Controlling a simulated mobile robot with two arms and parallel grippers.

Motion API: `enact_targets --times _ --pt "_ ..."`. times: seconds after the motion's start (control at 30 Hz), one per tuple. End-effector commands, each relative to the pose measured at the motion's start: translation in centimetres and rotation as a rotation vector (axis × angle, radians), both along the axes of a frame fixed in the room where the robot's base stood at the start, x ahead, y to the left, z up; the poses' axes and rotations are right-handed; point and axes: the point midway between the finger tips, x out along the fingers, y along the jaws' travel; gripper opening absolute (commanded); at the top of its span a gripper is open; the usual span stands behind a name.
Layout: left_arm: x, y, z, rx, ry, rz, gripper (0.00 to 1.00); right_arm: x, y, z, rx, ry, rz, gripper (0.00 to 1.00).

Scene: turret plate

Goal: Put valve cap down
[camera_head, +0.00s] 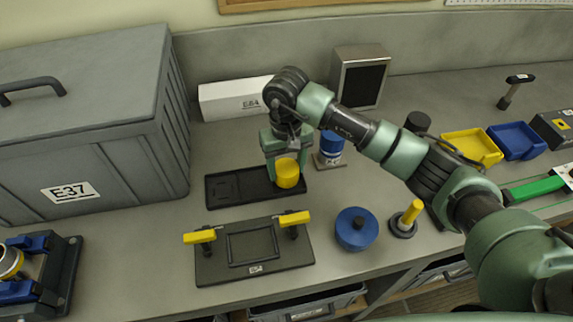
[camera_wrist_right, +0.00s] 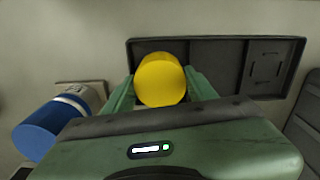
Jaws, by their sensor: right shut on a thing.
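The valve cap is a yellow cylinder (camera_head: 288,173), which also shows in the right wrist view (camera_wrist_right: 160,80). My right gripper (camera_head: 286,166) is shut on it, with a green finger on each side in the right wrist view (camera_wrist_right: 160,88). The cap is at the right part of a black tray (camera_head: 232,188); I cannot tell whether it touches the tray floor. The tray's other part, with a square outline, is empty in the right wrist view (camera_wrist_right: 268,68). My left gripper is not in view.
A blue cylinder on a stand (camera_head: 330,146) is close right of the gripper. A black fixture with yellow clamps (camera_head: 252,275) lies in front of the tray. A round blue part (camera_head: 356,229) and a yellow-handled tool (camera_head: 408,219) stand to the right. A large grey case (camera_head: 95,130) stands left.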

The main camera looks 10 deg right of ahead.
Motion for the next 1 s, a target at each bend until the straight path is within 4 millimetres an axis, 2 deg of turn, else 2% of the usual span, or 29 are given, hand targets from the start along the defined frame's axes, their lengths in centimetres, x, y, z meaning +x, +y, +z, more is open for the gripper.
enact_targets --times 0.13,0.17,0.23,0.53,0.67,0.7,0.77,1.0 --pt "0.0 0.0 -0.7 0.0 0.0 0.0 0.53 0.0 0.0 -0.5 -0.001 -0.001 0.0 0.21" --pt "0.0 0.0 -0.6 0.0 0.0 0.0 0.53 0.0 0.0 -0.4 0.0 0.0 0.0 0.59" --pt "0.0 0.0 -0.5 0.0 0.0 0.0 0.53 0.0 0.0 -0.3 0.0 0.0 0.0 0.78" --pt "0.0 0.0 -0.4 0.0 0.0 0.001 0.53 0.0 0.0 -0.3 0.0 0.0 0.0 0.78" --pt "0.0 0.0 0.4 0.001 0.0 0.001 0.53 0.0 0.0 0.4 0.001 0.001 0.0 0.78" --pt "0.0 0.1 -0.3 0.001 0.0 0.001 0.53 0.1 0.0 0.5 0.0 -0.004 0.0 0.78" --pt "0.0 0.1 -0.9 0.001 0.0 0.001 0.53 0.2 0.0 1.4 0.001 -0.007 0.001 0.78" --pt "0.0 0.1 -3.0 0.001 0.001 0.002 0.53 0.2 0.0 6.7 0.0 -0.008 0.001 0.78"
